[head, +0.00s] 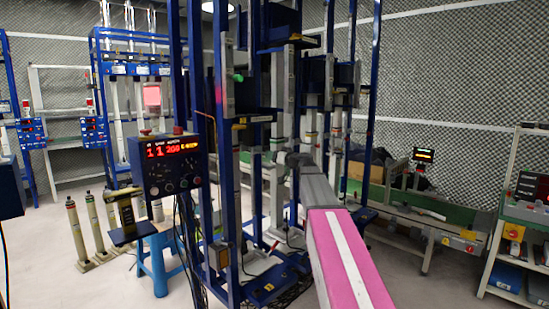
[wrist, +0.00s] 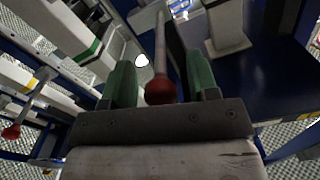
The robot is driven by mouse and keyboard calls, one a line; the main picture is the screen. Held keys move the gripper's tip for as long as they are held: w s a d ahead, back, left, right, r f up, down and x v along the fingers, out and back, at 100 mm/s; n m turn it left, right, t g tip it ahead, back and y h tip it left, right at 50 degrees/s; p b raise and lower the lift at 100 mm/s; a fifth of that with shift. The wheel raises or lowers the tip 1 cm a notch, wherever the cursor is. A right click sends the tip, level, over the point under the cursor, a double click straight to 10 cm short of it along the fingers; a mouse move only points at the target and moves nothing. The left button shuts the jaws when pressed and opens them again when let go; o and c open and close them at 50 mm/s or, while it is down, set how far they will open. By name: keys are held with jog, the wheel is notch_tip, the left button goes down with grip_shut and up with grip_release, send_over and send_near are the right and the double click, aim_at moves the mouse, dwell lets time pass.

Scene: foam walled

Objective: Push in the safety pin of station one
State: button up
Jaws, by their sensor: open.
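In the wrist view, my gripper (wrist: 160,74) is open, with one green finger on each side. A metal rod ending in a red ball knob (wrist: 159,91), which looks like a safety pin, shows between the fingers. I see a gap on each side of the knob, so it does not look gripped. A second rod with a red knob (wrist: 11,132) is at the left of the wrist view. I cannot tell from any label which belongs to station one. In the head view, my pink arm reaches the blue-framed rig (head: 226,150); the fingers and pin cannot be made out there.
A control box (head: 166,165) with red digits hangs at the rig's left. A blue stool (head: 160,262) and several upright cylinders (head: 92,226) stand left on the floor. A conveyor bench (head: 405,222) and a shelf (head: 497,245) are at right. Rig posts crowd the gripper.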

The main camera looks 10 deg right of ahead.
aim_at(254, 151)
jog(key=shift+c, duration=0.3)
grip_shut()
jog(key=x, duration=0.9)
jog(key=shift+o, duration=0.3)
grip_release()
